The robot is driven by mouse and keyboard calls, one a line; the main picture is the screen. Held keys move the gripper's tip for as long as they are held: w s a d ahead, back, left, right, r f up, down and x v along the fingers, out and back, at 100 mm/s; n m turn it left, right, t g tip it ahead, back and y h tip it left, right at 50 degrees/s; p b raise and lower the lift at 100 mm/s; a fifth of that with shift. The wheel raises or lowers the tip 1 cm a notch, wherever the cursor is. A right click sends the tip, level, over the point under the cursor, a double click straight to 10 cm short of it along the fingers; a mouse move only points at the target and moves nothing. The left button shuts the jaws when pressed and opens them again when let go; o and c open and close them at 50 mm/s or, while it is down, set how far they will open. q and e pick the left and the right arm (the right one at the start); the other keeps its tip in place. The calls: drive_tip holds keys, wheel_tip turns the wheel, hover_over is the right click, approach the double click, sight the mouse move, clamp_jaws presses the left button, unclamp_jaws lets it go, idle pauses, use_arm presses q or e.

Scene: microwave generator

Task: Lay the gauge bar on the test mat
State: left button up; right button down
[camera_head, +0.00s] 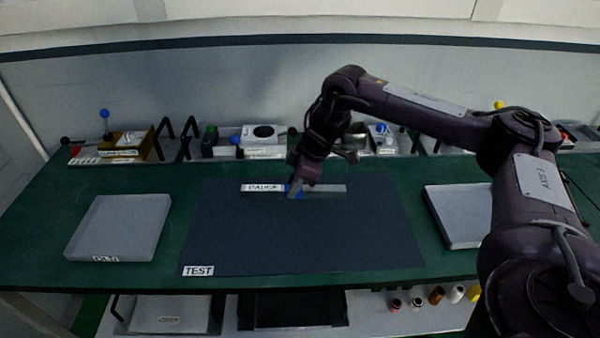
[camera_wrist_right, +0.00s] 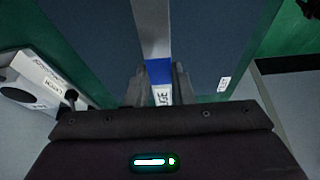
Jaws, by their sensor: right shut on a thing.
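The gauge bar (camera_head: 325,188) is a long grey bar with a white GAUGE label and a blue band. It lies lengthwise left to right over the back part of the dark test mat (camera_head: 300,235). My right gripper (camera_head: 295,190) points down at the bar's blue band and is shut on it. In the right wrist view the blue band (camera_wrist_right: 159,70) sits between the two fingers (camera_wrist_right: 159,90). I cannot tell whether the bar touches the mat or is held just above it. My left gripper is not in view.
A grey tray (camera_head: 118,228) stands left of the mat and another tray (camera_head: 460,215) stands to the right, partly behind my arm. Small bins and fixtures (camera_head: 264,135) line the table's back edge. A lower shelf (camera_head: 385,320) holds several small items. The mat's front is clear.

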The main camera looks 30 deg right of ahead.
drive_tip(key=shift+s+d, duration=0.15)
drive_tip(key=shift+d, duration=0.4)
drive_tip(key=shift+d+f+n, duration=0.15)
drive_tip(key=shift+f+n, duration=0.05)
drive_tip(key=shift+n, duration=0.1)
drive_tip(key=shift+s+f, duration=0.1)
drive_tip(key=shift+f, duration=0.2)
wheel_tip(320, 180, down, 5)
drive_tip(key=b, duration=0.5)
use_arm(q)
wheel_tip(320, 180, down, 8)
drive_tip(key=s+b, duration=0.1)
drive_tip(key=b, duration=0.2)
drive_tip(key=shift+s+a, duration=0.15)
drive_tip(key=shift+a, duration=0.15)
use_arm(e)
drive_tip(key=shift+f, duration=1.4)
drive_tip(key=shift+f, duration=0.2)
drive_tip(key=c, duration=1.2)
unclamp_jaws()
drive_tip(key=shift+o, duration=0.2)
use_arm(q)
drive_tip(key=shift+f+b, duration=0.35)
drive_tip(key=shift+b, duration=0.1)
use_arm(e)
drive_tip(key=v, duration=0.7)
drive_tip(key=shift+d+r, duration=0.15)
drive_tip(key=shift+r, duration=0.25)
